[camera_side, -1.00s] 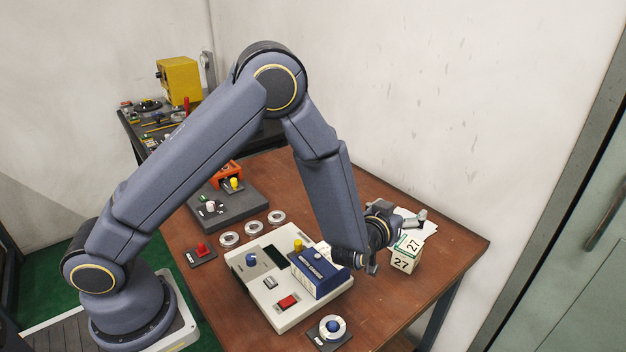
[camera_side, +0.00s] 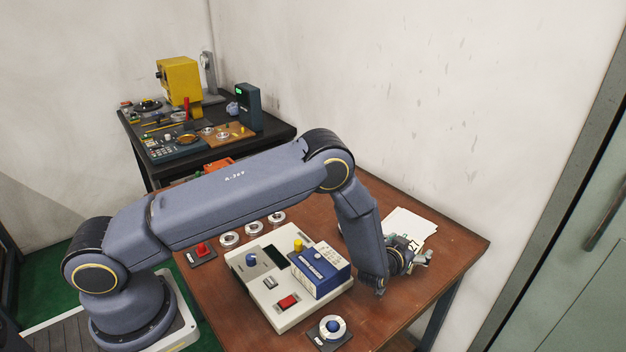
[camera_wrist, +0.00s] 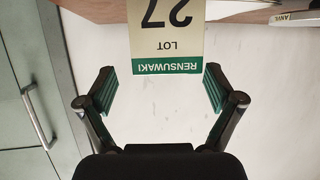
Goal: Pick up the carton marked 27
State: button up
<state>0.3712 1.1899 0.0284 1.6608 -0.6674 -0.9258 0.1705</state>
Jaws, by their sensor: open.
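The carton marked 27 (camera_wrist: 165,38) is cream with a green band reading RENSUWAKI and shows upside down at the top of the wrist view. In the side view, my gripper and wrist hide most of it; a pale marked bit (camera_side: 413,244) shows behind them. My gripper (camera_wrist: 160,88) is open and empty. Its green-padded fingers are spread wider than the carton, one to each side of it in the wrist view. The band's edge reaches about level with the fingertips. In the side view, my gripper (camera_side: 420,257) is low at the table's right part.
A blue box (camera_side: 318,272) stands on the white control panel (camera_side: 268,312), left of my wrist. White papers (camera_side: 410,222) lie behind the carton. A round blue knob (camera_side: 333,327) is at the front. The brown table (camera_side: 445,270) is bare at right.

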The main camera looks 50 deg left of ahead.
aim_at(412, 242)
jog(key=x, duration=0.5)
jog(key=shift+s+a+f, duration=0.2)
jog(key=shift+a, duration=0.1)
jog(key=c, duration=1.7)
jog(key=shift+s, duration=0.1)
